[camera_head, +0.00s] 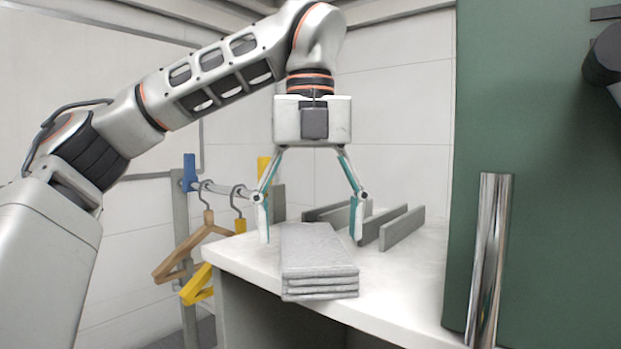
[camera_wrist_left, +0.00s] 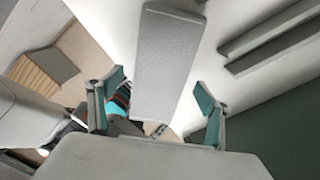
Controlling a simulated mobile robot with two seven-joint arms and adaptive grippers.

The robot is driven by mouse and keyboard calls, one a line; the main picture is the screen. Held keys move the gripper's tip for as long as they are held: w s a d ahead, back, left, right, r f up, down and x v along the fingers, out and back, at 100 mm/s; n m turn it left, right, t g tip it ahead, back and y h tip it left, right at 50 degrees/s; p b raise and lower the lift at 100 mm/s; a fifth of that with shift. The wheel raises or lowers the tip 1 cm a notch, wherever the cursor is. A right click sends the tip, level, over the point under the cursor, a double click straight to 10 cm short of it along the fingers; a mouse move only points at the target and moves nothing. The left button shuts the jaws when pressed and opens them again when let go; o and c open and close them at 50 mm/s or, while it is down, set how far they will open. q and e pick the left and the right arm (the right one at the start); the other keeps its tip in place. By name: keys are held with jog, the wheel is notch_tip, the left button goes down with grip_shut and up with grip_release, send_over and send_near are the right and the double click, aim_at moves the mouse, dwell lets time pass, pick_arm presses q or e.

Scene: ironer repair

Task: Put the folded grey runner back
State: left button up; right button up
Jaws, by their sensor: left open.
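The folded grey runner (camera_head: 315,262) lies as a flat layered stack on the white table (camera_head: 415,285), with its near end at the front edge. My left gripper (camera_head: 311,235) is pointed down over the runner, open, with one finger on each side of it. In the left wrist view the runner (camera_wrist_left: 166,60) lies between and beyond the open fingers, and they appear apart from it. Whether the fingertips touch the table cannot be told. My right gripper is not in view.
Several grey upright dividers (camera_head: 401,228) stand on the table behind and right of the runner. A rail at left carries a wooden hanger (camera_head: 190,250) and a yellow hanger (camera_head: 197,287). A shiny metal cylinder (camera_head: 489,260) and a green panel (camera_head: 530,130) stand at right.

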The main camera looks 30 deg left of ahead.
pick_arm(q)
notch_tip(320, 180, up, 10)
jog(key=shift+f, duration=0.15)
dwell(0.4)
